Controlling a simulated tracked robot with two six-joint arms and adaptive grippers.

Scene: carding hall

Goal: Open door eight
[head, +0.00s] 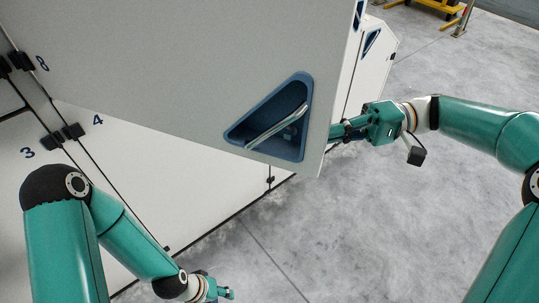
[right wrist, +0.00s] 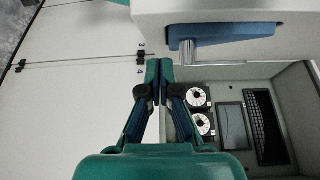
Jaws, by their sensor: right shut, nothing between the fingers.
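Door eight (head: 190,75) is the large pale panel marked "8" by its hinge side, standing ajar in the head view. It has a blue triangular recess (head: 237,132) with a metal bar handle (head: 275,127). My right gripper (head: 338,131) is at the door's free edge, its tips partly hidden behind it. In the right wrist view the gripper (right wrist: 154,72) is shut and empty, below the blue recess housing (right wrist: 225,36) and in front of the opened compartment. My left gripper (head: 224,293) is low at the bottom edge, away from the door; its fingers are too small to judge.
The compartment holds white dials (right wrist: 198,97), a dark screen (right wrist: 234,126) and a dark grille-like panel (right wrist: 266,125). Door four (head: 150,140) below looks closed. Grey floor (head: 400,220) is open to the right. A yellow frame (head: 440,8) stands far back.

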